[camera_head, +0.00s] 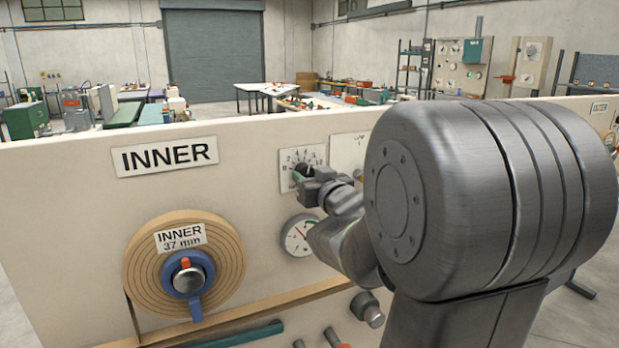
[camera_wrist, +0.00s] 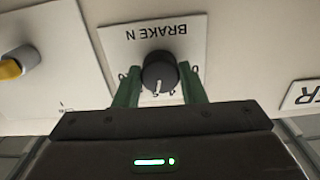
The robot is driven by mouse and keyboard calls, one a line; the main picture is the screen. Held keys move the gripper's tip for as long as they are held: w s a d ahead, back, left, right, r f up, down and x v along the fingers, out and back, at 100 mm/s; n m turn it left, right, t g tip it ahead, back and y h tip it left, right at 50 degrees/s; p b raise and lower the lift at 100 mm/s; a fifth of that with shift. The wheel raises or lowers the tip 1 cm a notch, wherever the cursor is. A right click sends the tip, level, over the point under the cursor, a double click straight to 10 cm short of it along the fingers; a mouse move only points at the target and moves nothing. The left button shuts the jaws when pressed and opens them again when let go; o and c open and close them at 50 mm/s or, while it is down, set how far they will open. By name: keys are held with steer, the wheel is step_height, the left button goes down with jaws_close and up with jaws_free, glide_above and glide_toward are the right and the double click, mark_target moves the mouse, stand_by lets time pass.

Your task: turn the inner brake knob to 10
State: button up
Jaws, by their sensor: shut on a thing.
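The inner brake knob (camera_wrist: 159,72) is a round dark knob on a white plate (camera_wrist: 190,25) lettered "BRAKE N", upside down in the wrist view. My gripper (camera_wrist: 158,80) is shut on the knob, with one green finger on each side. A white pointer line shows on the knob's lower part in that view. In the head view my gripper (camera_head: 304,176) covers most of the knob in front of the numbered dial plate (camera_head: 318,157). The number it points at cannot be read.
An "INNER" sign (camera_head: 165,156) and an "INNER 37 mm" spool (camera_head: 137,255) are to the left on the panel. A round gauge (camera_head: 297,238) sits just below the dial. An orange-tipped knob (camera_wrist: 12,68) is at the wrist view's left. My arm hides the panel's right part.

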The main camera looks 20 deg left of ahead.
steer(key=m+p, duration=0.2)
steer(key=m, duration=0.3)
steer(key=shift+r+m, duration=0.1)
steer(key=shift+m, duration=0.3)
steer(key=m+p, duration=0.2)
steer(key=m, duration=0.3)
steer(key=shift+m, duration=0.4)
steer(key=o, duration=1)
steer(key=shift+s, duration=0.1)
